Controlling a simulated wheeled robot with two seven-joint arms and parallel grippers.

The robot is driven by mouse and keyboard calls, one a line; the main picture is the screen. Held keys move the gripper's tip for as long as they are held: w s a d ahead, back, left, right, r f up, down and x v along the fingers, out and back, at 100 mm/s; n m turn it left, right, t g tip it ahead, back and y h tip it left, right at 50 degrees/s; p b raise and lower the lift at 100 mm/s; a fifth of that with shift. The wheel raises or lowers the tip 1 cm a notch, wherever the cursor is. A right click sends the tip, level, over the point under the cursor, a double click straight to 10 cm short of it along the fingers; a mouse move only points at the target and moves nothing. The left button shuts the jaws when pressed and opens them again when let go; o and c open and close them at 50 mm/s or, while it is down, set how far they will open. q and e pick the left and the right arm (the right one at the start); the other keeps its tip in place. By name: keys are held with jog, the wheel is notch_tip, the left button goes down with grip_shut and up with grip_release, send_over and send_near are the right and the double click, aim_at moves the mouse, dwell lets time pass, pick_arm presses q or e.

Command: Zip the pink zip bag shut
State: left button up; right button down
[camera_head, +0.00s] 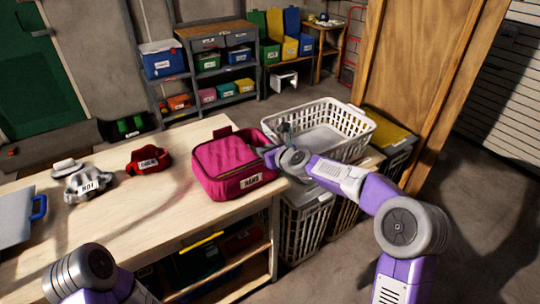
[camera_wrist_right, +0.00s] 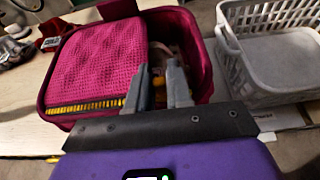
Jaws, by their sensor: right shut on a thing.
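The pink zip bag (camera_head: 228,185) stands on the wooden table near its right end, with a white label on its front. Its lid covers the left and middle part; in the right wrist view the bag (camera_wrist_right: 97,60) gapes on its right side, and pale contents show inside. Yellow zip teeth (camera_wrist_right: 85,106) run along the lid's near edge. My right gripper (camera_head: 268,154) is at the bag's right edge. My left gripper is out of view; only part of my left arm shows.
A white laundry basket (camera_head: 345,130) stands just right of the bag, close to my right arm. A red cloth item (camera_head: 148,160), a grey cloth item (camera_head: 88,182) and a blue-handled container (camera_head: 15,217) lie to the left. The table between them and the bag is clear.

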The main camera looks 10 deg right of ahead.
jog(key=shift+d, duration=0.15)
jog(key=c, duration=1.1)
grip_release()
jog(key=shift+s, duration=0.1)
jog(key=shift+b+v, duration=0.4)
jog(key=shift+v, duration=3.3)
